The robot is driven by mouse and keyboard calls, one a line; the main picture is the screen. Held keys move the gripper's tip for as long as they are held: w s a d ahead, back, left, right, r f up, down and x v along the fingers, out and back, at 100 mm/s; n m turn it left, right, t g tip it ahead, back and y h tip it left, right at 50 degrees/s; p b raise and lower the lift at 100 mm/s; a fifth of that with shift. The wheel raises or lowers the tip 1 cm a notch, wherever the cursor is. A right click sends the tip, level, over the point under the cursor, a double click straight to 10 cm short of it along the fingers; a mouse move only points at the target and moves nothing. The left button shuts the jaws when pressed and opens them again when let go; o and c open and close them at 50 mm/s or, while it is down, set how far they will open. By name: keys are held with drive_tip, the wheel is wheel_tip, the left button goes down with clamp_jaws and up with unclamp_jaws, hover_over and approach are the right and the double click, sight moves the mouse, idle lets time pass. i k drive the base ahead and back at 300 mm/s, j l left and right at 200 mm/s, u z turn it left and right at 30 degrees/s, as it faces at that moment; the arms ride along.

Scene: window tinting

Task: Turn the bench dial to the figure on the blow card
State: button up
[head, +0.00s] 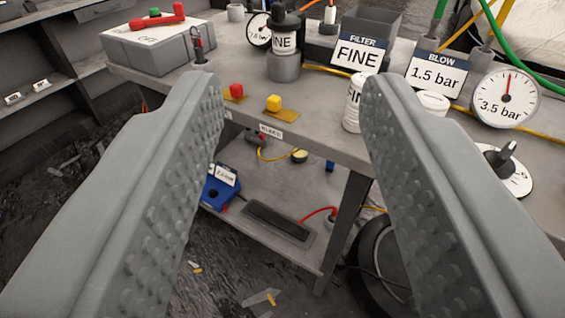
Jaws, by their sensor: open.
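The bench dial (499,166) is a dark knob on a white round plate at the bench's right side; my right finger partly hides the bench near it. The knob's pointer leans up to the right, and the marks on its plate are too small to read. The blow card (436,74) stands behind it with a blue header and reads "1.5 bar". A white round gauge (506,97) beside the card reads "3.5 bar", with a red needle pointing up. My gripper (293,95) is open and empty, its fingers spread wide in front of the bench, left of the dial.
A card reading "FINE" (358,53), a white canister (353,104) and a filter bowl (284,48) stand on the grey bench (320,125). Red (236,91) and yellow (274,104) buttons sit near the front edge. Hoses run at upper right. A lower shelf (265,222) holds a blue box.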

sight(500, 162)
drive_tip(key=k+l+u, duration=0.25)
drive_tip(key=k+l, duration=0.25)
drive_tip(key=l, duration=0.25)
drive_tip(key=k+l+u, duration=0.25)
drive_tip(key=k+l, duration=0.3)
drive_tip(key=l, duration=0.15)
